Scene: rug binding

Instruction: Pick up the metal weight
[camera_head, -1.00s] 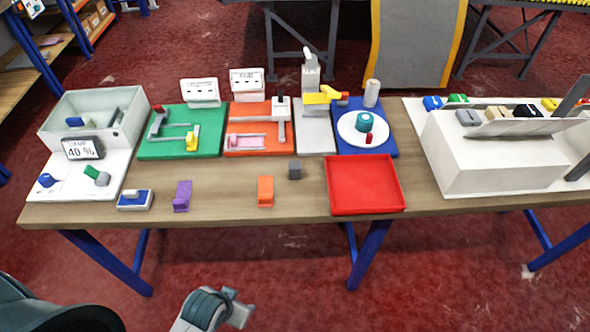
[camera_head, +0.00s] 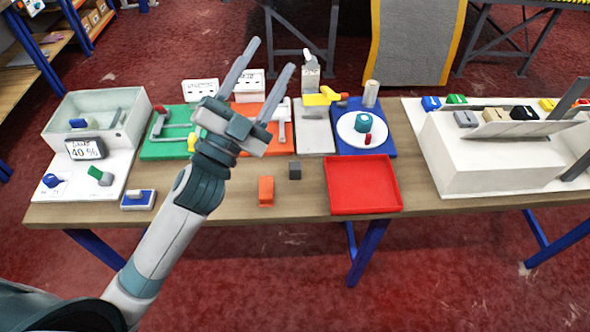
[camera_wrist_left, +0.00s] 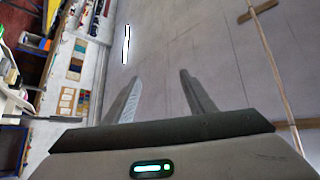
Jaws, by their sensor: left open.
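A small dark grey block (camera_head: 294,170), which looks like the metal weight, stands on the wooden table between an orange block and the red tray. My left gripper (camera_head: 272,54) is open and empty, raised above the table with its fingers pointing up and away. It is to the upper left of the grey block in the head view and apart from it. In the left wrist view the two spread fingers (camera_wrist_left: 160,78) have nothing between them, and no grey block shows there.
The orange block (camera_head: 266,191) stands just left of the grey block, and the red tray (camera_head: 364,205) lies to its right. Behind are the orange board (camera_head: 240,143), a grey board (camera_head: 316,138) and a blue board (camera_head: 378,146). My left arm covers part of the table and green board.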

